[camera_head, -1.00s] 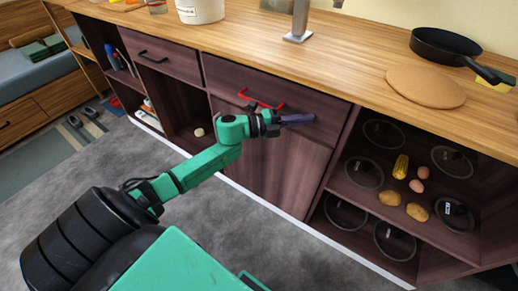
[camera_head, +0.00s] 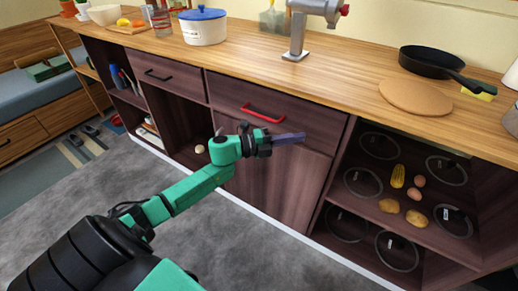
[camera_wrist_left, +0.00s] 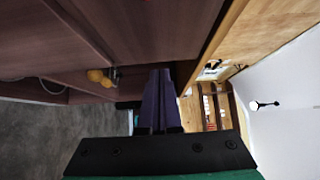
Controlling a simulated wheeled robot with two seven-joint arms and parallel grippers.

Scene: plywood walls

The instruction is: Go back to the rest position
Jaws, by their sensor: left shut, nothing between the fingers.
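My left gripper (camera_head: 288,138) has purple fingers and is shut with nothing between them. It is in front of the kitchen cabinet, a little below the red drawer handle (camera_head: 263,113) and apart from it in the picture. Its green arm comes in from the lower left. In the left wrist view the purple fingers (camera_wrist_left: 158,100) lie together, pointing along the cabinet front. The drawer with the red handle looks shut. My right gripper is not in view.
The wooden counter (camera_head: 330,75) bears a white pot with a blue lid (camera_head: 203,28), a black pan (camera_head: 437,62) and a round board (camera_head: 415,96). An open shelf at the right holds lids, corn (camera_head: 398,176), eggs and potatoes. Grey floor (camera_head: 250,240) is clear in front.

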